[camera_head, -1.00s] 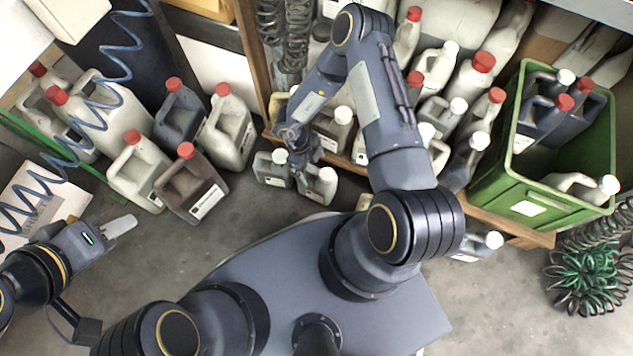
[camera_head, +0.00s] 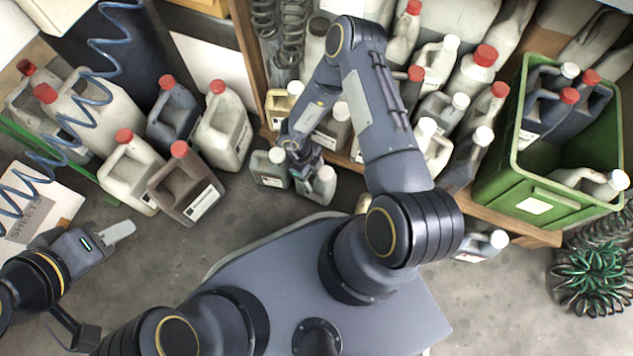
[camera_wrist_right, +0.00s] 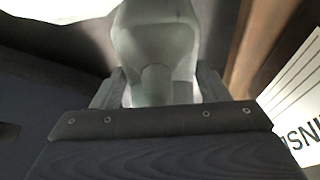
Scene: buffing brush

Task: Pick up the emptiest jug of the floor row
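In the head view, a grey-green jug with a white cap (camera_head: 269,170) and a pale grey jug with a white cap (camera_head: 322,187) stand close together on the floor before the shelf. Another white-capped jug (camera_head: 482,246) is on the floor further right, partly under the shelf edge. My right gripper (camera_head: 306,166) is low over the pale jug, partly covering it. In the right wrist view, a pale jug (camera_wrist_right: 155,40) lies between my spread fingers, with gaps beside its narrow near part. Fill levels cannot be read. My left gripper (camera_head: 122,232) is at lower left, away from the jugs; its opening is unclear.
Several red-capped jugs stand at left, including a brown one (camera_head: 186,188) and a beige one (camera_head: 223,132). A wooden shelf crowded with jugs is behind my right arm. Floor at centre-left is clear.

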